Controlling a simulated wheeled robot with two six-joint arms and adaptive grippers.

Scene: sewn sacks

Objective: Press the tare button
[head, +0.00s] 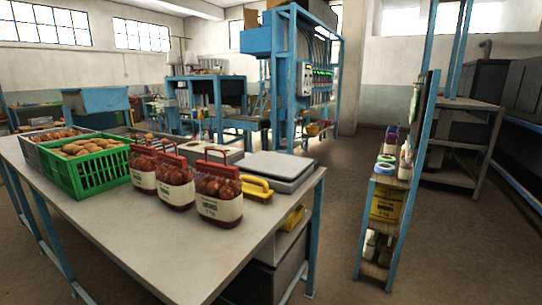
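A flat grey weighing scale (279,166) stands at the right end of the table, with a bare, empty top plate. Its tare button is too small to make out from here. Neither of my grippers shows in the head view.
Three red-topped sacks with cream labels (220,207) stand in a row on the table (160,262), left of the scale. A yellow-handled tool (257,187) lies between the nearest sack and the scale. A green crate of brown produce (101,178) is at left. A blue-framed shelf (374,232) stands right.

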